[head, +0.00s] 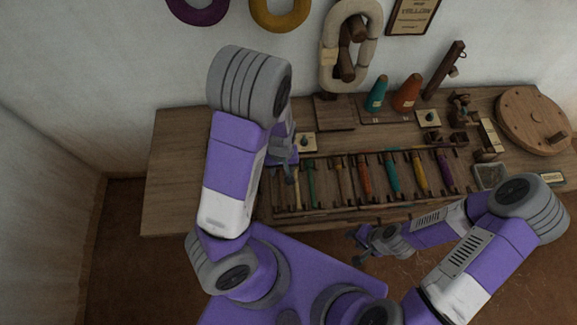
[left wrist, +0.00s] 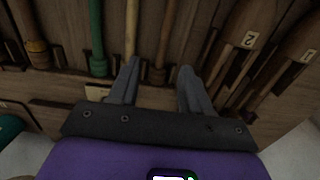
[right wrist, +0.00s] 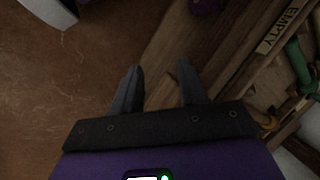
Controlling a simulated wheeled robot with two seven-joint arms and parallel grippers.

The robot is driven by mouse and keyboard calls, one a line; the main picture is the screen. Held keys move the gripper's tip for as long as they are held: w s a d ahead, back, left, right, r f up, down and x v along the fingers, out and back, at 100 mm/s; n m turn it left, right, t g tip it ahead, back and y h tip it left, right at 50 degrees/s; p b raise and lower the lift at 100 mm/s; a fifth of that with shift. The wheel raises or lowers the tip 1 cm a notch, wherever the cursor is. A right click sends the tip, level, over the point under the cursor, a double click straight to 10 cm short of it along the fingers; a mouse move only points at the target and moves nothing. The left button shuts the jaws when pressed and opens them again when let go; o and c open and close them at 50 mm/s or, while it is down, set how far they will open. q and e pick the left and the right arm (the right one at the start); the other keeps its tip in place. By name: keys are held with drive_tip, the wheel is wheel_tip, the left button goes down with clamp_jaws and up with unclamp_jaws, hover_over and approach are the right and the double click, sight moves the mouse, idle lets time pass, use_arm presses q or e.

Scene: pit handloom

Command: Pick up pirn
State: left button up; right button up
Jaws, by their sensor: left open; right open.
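Several pirns lie side by side in a slotted wooden rack on the table, among them a green one (head: 311,184), an orange one (head: 364,180), a teal one (head: 392,178), a yellow one (head: 418,173) and a purple one (head: 444,171). My left gripper (head: 288,172) is open over the rack's left part. In the left wrist view, a pale yellow pirn (left wrist: 131,30) and a brown rod (left wrist: 163,45) lie beyond its open fingertips (left wrist: 157,82), with a green pirn (left wrist: 97,40) to the left. My right gripper (head: 360,240) is open and empty in front of the table, over the floor.
Dark wooden pieces numbered 2 (left wrist: 236,45) and 1 (left wrist: 285,65) lie right of the left fingers. Teal (head: 377,94) and orange (head: 407,94) cones and a round wooden wheel (head: 533,120) stand behind the rack. An "EMPTY" label (right wrist: 276,30) shows in the right wrist view.

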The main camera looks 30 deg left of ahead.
sight(281, 179)
use_arm(q)
drive_tip(key=shift+w+f, duration=0.15)
drive_tip(key=shift+f, duration=0.25)
drive_tip(key=shift+s+f+b, duration=0.2)
drive_tip(key=shift+f+b, duration=0.25)
drive_tip(key=shift+f, duration=0.05)
drive_tip(key=shift+s+f+b, duration=0.2)
drive_tip(key=shift+f+b, duration=0.2)
drive_tip(key=shift+f, duration=0.1)
wheel_tip(281, 179, down, 4)
drive_tip(key=shift+s+a+r+b, duration=0.1)
drive_tip(key=shift+s+r+b, duration=0.1)
drive_tip(key=shift+b, duration=0.9)
drive_tip(key=shift+w+f, duration=0.15)
drive_tip(key=shift+f, duration=0.35)
drive_tip(key=shift+r, duration=0.1)
clamp_jaws()
